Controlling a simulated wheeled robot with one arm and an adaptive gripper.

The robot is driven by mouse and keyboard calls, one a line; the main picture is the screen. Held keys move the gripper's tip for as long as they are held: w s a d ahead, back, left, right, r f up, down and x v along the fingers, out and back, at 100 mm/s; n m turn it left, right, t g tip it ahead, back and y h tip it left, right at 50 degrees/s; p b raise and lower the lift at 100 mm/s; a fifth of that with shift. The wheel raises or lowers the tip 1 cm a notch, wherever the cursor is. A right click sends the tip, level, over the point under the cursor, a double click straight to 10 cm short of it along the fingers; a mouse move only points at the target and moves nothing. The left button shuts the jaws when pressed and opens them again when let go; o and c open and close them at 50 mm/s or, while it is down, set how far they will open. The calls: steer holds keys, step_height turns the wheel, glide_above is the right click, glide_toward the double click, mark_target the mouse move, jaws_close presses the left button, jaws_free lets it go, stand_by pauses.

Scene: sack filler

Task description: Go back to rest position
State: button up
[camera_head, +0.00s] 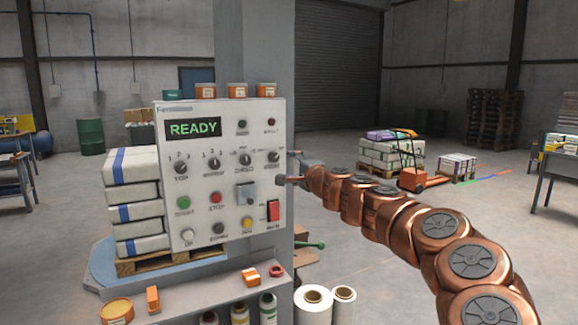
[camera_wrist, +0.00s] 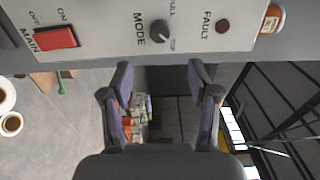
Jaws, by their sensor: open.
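My gripper (camera_wrist: 160,92) shows in the wrist view with its two fingers apart and nothing between them. Its fingertips are close to the right edge of the control panel (camera_wrist: 110,30), near the MODE knob (camera_wrist: 159,32) and the red MAIN switch (camera_wrist: 56,38). In the head view, my copper-coloured arm reaches in from the right, and my gripper (camera_head: 291,173) is beside the panel's right edge, partly hidden. The panel (camera_head: 222,160) has a display (camera_head: 193,129) reading READY. Whether the fingers touch the panel cannot be told.
A shelf (camera_head: 195,305) below the panel holds bottles and small orange boxes. White rolls (camera_head: 313,303) stand at its right. Stacked sacks (camera_head: 135,205) are at the left. A pallet jack (camera_head: 421,178) and loaded pallets stand far behind. The floor at right is mostly open.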

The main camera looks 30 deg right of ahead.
steer(key=shift+s+a, duration=0.1)
steer(key=shift+s, duration=0.15)
stand_by(0.4)
